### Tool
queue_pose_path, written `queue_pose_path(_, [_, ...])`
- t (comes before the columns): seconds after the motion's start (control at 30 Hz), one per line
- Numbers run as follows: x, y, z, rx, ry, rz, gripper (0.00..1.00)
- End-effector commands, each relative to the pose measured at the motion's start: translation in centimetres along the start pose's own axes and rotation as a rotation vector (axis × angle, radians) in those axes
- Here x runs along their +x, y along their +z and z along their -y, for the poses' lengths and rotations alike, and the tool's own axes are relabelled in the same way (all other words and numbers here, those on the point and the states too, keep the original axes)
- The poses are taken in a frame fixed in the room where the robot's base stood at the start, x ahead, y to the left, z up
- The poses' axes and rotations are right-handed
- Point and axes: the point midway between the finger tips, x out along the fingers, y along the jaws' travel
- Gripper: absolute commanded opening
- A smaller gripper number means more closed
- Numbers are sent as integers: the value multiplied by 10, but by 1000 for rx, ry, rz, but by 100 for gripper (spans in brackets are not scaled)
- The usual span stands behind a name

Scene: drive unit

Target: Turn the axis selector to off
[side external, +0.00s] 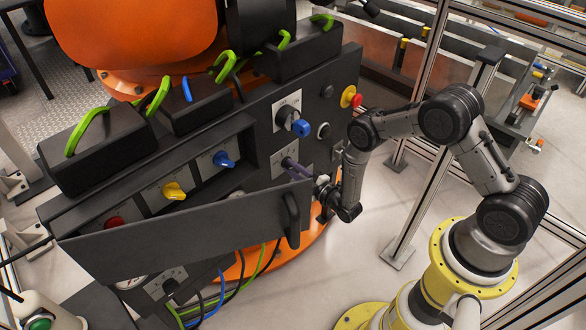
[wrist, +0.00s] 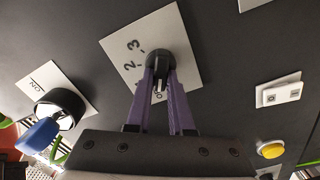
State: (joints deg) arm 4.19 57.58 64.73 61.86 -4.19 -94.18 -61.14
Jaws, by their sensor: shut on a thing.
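The axis selector is a black rotary knob (wrist: 158,62) on a white plate (wrist: 178,28) in the wrist view. The plate shows a 2 and a 3 to the upper left of the knob, and another mark partly hidden between the fingers. My gripper (wrist: 160,82) has its purple fingers closed on the knob from either side. In the side external view, my gripper (side external: 292,165) reaches the dark panel from the right, and its purple fingers meet the selector's plate (side external: 283,158). The knob itself is mostly hidden there. I cannot read its exact pointer position.
A blue-handled switch (side external: 299,128) with an ON plate sits just above the selector. A dark flap with a handle (side external: 290,220) stands out below, close to my wrist. Metal posts stand to the right.

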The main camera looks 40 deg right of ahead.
Motion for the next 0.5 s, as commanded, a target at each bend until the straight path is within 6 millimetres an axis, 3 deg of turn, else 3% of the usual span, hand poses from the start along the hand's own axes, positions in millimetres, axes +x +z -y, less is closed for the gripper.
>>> queue_pose_path(0.27, [-1, 0, 0, -3, 0, 0, 0])
queue_pose_path(0.3, [-1, 0, 0, -3, -1, 0, 25])
queue_pose_path(0.43, [0, 0, 0, -2, -1, 0, 49])
queue_pose_path(0.5, [0, 0, 0, -2, -1, 0, 50])
